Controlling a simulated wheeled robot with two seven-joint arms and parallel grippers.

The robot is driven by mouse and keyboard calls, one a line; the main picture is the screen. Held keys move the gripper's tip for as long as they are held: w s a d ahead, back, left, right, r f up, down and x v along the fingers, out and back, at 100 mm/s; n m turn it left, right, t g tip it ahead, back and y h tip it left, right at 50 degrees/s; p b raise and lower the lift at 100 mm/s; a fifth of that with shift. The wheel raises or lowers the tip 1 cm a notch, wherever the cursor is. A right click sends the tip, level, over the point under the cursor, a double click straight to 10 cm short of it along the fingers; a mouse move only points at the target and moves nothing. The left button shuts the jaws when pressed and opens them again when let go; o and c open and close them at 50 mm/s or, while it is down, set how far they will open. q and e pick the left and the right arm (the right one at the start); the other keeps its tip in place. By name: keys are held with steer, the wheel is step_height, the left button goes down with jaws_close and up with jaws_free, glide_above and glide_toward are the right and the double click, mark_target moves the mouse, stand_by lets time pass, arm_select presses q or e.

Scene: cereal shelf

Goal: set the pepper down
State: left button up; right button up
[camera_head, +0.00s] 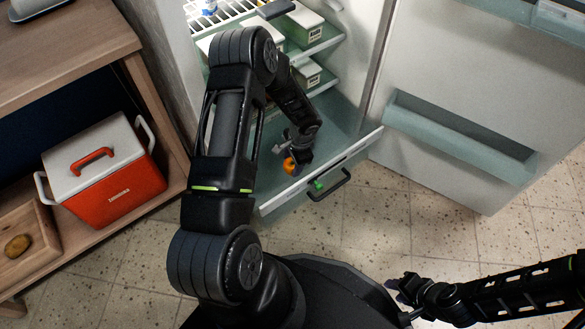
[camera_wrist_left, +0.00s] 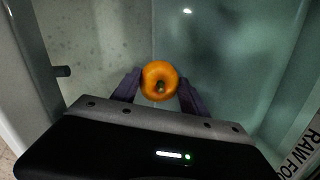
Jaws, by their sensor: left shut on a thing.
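An orange pepper (camera_head: 290,165) is held between the fingers of my left gripper (camera_head: 296,157), inside the bottom drawer (camera_head: 347,128) of the open fridge. The left wrist view shows the round pepper (camera_wrist_left: 159,80) with its dark stem facing the camera. The two dark fingers of my left gripper (camera_wrist_left: 158,88) press on it from both sides. I cannot tell whether the pepper touches the drawer floor. My right gripper (camera_head: 402,290) is at the lower right of the head view, over the floor, away from the fridge. I cannot make out its jaws.
The drawer front has a dark handle (camera_head: 329,185). The fridge door (camera_head: 470,110) stands open at the right. White containers (camera_head: 302,24) sit on the shelves above the drawer. A red and white cooler (camera_head: 104,172) is on the wooden shelf unit at left.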

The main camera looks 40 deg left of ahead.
arm_select(q)
steer(key=shift+f+b, duration=0.75)
steer(key=shift+f, duration=1.1)
steer(key=shift+f, duration=0.15)
steer(key=o, duration=1.3)
steer(key=shift+o, duration=0.2)
steer(key=shift+r, duration=0.55)
steer(key=r+p, duration=0.1)
steer(key=r, duration=0.2)
steer(key=d+r+p, duration=0.1)
steer(key=r+p, duration=0.1)
steer(key=r, duration=0.2)
steer(key=d+r+p, duration=0.1)
steer(key=r, duration=0.3)
steer(key=shift+w, duration=0.1)
